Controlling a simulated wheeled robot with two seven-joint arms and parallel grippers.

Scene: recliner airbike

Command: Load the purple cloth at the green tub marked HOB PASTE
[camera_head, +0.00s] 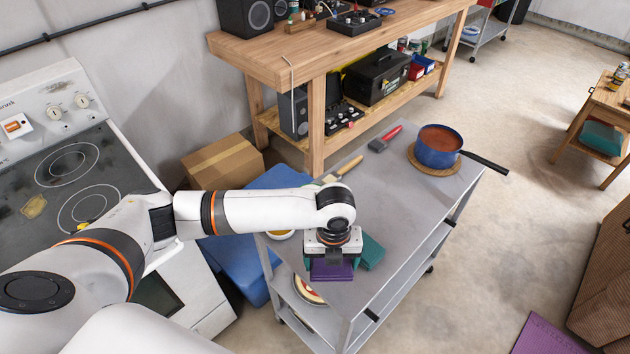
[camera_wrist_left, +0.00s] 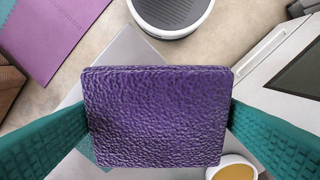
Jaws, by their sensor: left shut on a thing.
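My left gripper (camera_head: 332,262) is shut on the purple cloth (camera_head: 332,270), a folded textured pad held above the near end of the grey cart. In the left wrist view the purple cloth (camera_wrist_left: 155,117) sits between the two teal fingers and fills the middle. A round open container with yellow-orange contents (camera_wrist_left: 235,170) shows at the bottom right there. In the head view a sliver of it (camera_head: 281,235) shows behind my arm. I cannot see its side colour or any HOB PASTE label. My right gripper is out of view.
The grey cart (camera_head: 375,205) holds a teal block (camera_head: 371,251), a red-handled brush (camera_head: 385,139) and a blue pan (camera_head: 438,146) on a round board. A stained stove (camera_head: 75,180) stands at left. A wooden workbench (camera_head: 285,62) stands behind.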

